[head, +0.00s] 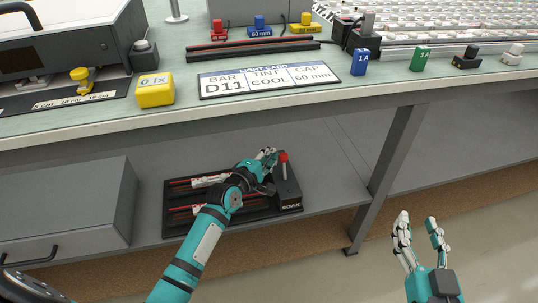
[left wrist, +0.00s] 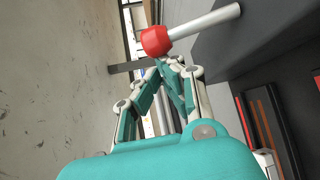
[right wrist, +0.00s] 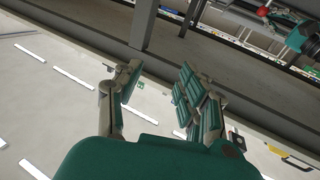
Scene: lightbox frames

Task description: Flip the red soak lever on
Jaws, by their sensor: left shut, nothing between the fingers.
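The red-tipped soak lever (head: 283,158) stands up from a dark box labelled SOAK (head: 288,190) on the lower shelf. In the left wrist view its red knob (left wrist: 156,41) and pale rod (left wrist: 205,20) show just beyond my fingertips. My left gripper (head: 268,155) is shut and empty, just left of the lever's knob. Its fingertips (left wrist: 172,62) look very close to the knob; I cannot tell whether they touch. My right gripper (head: 420,222) is open and empty in front of the shelf, far right of the lever; it also shows in the right wrist view (right wrist: 160,75).
A black tray (head: 175,222) with red-striped strips lies under my left arm. A grey drawer box (head: 65,205) stands left of it. The bench edge (head: 300,105) overhangs the shelf. A grey table leg (head: 395,155) stands right of the soak box.

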